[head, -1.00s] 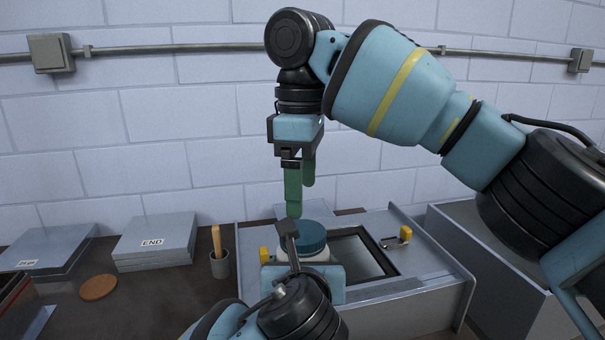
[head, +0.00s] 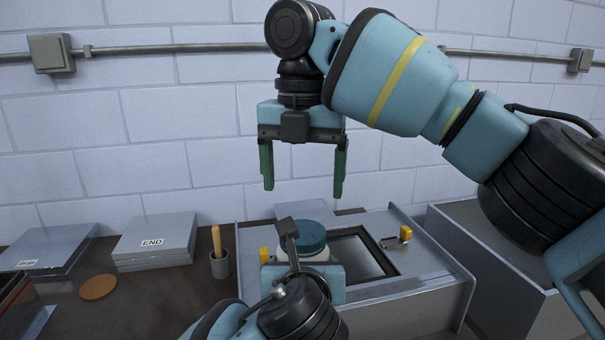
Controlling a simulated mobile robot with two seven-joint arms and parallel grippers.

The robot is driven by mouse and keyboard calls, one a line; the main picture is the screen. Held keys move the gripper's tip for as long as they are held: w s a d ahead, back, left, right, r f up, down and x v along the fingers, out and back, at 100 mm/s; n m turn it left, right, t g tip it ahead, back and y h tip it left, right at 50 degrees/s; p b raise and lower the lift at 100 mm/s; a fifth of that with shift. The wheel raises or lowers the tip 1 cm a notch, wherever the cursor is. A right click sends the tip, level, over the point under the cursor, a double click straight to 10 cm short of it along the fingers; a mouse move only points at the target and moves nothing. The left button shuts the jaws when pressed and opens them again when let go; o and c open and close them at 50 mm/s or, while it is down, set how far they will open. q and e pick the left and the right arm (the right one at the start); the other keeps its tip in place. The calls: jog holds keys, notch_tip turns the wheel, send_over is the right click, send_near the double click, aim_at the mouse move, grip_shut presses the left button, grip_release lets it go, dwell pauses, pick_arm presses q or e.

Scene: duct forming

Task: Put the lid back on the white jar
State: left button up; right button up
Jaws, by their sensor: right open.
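The white jar (head: 318,257) stands upright at the front of the grey bench unit, mostly hidden behind my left gripper. The blue lid (head: 312,236) sits on top of the jar and looks level; I cannot tell how tightly it is seated. My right gripper (head: 303,188) is open and empty, with its two green fingers pointing down above the lid and apart from it. My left gripper (head: 318,276) is low at the near side of the jar. Its fingers are hidden, so its grip on the jar cannot be seen.
The grey bench unit (head: 440,278) has a dark framed panel (head: 365,252) and yellow clamps (head: 405,235). To the left are a cup with a wooden handle (head: 219,265), sheet stacks (head: 155,240) and a round brown disc (head: 98,287). A wall stands behind.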

aim_at(302, 231)
jog(key=shift+n, duration=0.6)
jog(key=shift+f, duration=3.95)
jog(key=shift+c, duration=0.2)
